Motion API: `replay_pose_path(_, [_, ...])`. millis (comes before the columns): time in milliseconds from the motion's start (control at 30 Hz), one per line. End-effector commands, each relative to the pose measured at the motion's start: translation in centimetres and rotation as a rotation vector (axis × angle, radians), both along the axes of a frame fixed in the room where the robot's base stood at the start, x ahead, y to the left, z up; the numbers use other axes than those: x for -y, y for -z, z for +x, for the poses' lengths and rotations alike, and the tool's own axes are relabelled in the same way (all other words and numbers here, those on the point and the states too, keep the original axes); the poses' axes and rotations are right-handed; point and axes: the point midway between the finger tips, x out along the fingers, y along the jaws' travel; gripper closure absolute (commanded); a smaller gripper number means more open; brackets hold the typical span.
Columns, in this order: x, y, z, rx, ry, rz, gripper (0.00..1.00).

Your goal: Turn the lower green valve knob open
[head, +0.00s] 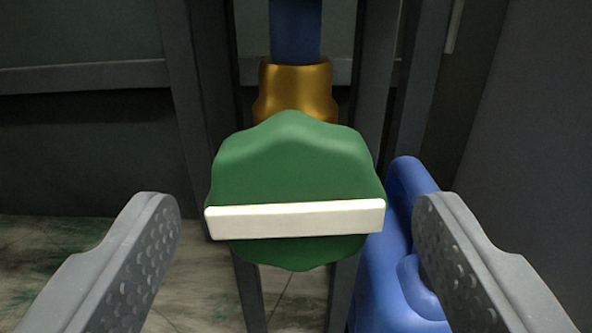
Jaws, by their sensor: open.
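A green valve knob (295,165) with a lobed rim sits at the centre of the head view. A white bar (295,219) runs across its face, nearly level. Behind and above the knob are a brass fitting (295,88) and a blue pipe (296,28). My gripper (296,210) is open. Its two grey jaws stand to the left and right of the knob, apart from it, with nothing between them touching. The knob's stem is hidden behind it. Only one green knob shows.
Dark upright frame posts (190,110) stand behind the knob on both sides. A blue container (395,265) stands at the lower right, partly behind the right jaw. A dark wall (530,120) rises at the right. The marbled floor (55,240) shows below.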

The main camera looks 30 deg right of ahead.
Motion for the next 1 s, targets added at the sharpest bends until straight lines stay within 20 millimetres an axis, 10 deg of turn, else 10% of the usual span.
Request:
replay_pose_path(100, [0.53, 0.04, 0.88, 0.002, 0.0, -0.001, 0.31])
replay_pose_path(267, [0.39, 0.01, 0.72, -0.001, -0.001, 0.001, 0.75])
replay_pose_path(1000, [0.48, 0.14, 0.47, -0.204, 0.002, -0.323, 0.75])
